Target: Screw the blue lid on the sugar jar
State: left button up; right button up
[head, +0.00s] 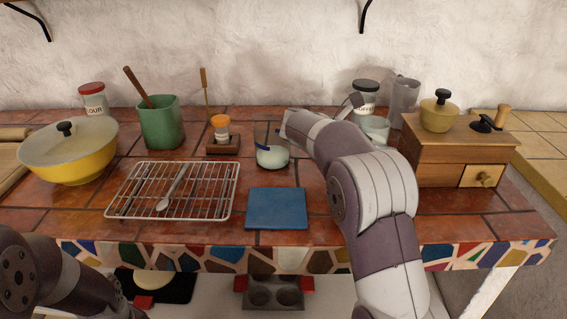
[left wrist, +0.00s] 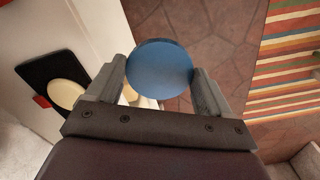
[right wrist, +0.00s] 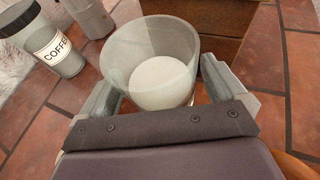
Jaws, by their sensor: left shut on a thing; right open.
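The blue round lid (left wrist: 160,68) is between the fingers of my left gripper (left wrist: 160,85), which is shut on it, over the floor in front of the counter. In the head view only my left arm shows at the lower left; its gripper and the lid are out of that picture. The sugar jar, an open glass with white contents (right wrist: 160,40), stands upright on the counter; it also shows in the head view (head: 376,128). My right gripper (right wrist: 160,88) is open with its fingers either side of the jar. I cannot tell whether they touch it.
A blue square mat (head: 277,209) lies at the front middle, beside a wire rack (head: 127,200). Another glass container with white contents (head: 272,156) stands behind the mat. A coffee jar (head: 365,90), a metal jug (head: 404,98) and a wooden grinder (head: 437,163) surround the sugar jar.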

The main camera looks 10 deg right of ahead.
jog(key=c, duration=1.4)
pick_arm(q)
notch_tip(320, 180, up, 2)
jog(key=shift+r+p, duration=0.25)
jog(key=shift+p, duration=1)
pick_arm(e)
jog(key=shift+o, duration=0.2)
notch_tip(320, 180, up, 10)
jog(key=o, duration=0.8)
jog(key=shift+c, duration=0.2)
jog(key=c, duration=1.1)
pick_arm(q)
jog(key=shift+r, duration=0.1)
pick_arm(e)
jog(key=shift+o, duration=0.2)
jog(key=shift+r, duration=0.15)
